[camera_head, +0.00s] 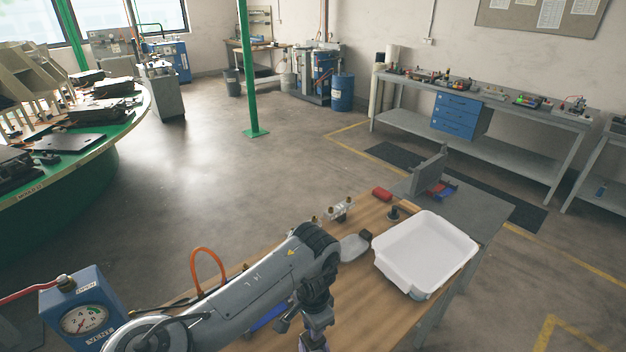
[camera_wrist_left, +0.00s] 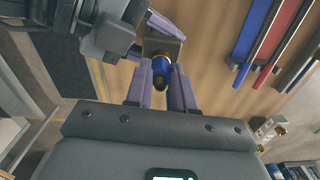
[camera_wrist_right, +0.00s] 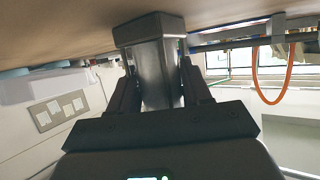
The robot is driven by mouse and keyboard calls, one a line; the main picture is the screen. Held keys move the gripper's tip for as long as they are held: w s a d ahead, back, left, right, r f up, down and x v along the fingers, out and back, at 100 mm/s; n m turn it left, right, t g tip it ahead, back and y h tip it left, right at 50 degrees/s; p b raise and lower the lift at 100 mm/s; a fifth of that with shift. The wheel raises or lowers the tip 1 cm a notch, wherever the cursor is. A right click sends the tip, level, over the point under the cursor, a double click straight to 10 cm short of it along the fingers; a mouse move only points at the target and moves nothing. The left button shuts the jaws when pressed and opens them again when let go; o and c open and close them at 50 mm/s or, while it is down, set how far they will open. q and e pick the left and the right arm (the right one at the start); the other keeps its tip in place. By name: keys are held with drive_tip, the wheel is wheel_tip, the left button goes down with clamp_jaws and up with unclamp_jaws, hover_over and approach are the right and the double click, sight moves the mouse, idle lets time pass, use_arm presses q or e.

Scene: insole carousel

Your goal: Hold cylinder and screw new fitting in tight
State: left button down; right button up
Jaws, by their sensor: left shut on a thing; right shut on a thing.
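My left gripper (camera_wrist_left: 160,92) has its purple fingers closed on a small blue fitting (camera_wrist_left: 160,68) with a gold ring and a dark end. The fitting points at a square metal end block, seemingly of the cylinder (camera_wrist_left: 163,42), and meets or nearly meets it; I cannot tell how deep it sits. In the right wrist view, my right gripper (camera_wrist_right: 160,92) has dark fingers shut around the grey cylinder (camera_wrist_right: 155,65). The cylinder's wider end cap is close to the wooden tabletop. In the head view, my arm hides the cylinder and fitting, and the grippers are hard to make out.
The wooden workbench (camera_head: 375,300) carries a white bin (camera_head: 425,250), a red object (camera_head: 382,194) and a grey fixture (camera_head: 428,175). A blue gauge box (camera_head: 83,312) stands at lower left. Blue and red bars (camera_wrist_left: 270,45) lie beside the left gripper. An orange hose (camera_head: 207,262) loops nearby.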

use_arm(q)
drive_tip(key=m, duration=0.3)
drive_tip(key=shift+m, duration=0.3)
drive_tip(key=shift+m, duration=0.6)
drive_tip(key=m, duration=1.6)
drive_tip(key=shift+f+m, duration=0.1)
drive_tip(key=shift+m, duration=0.3)
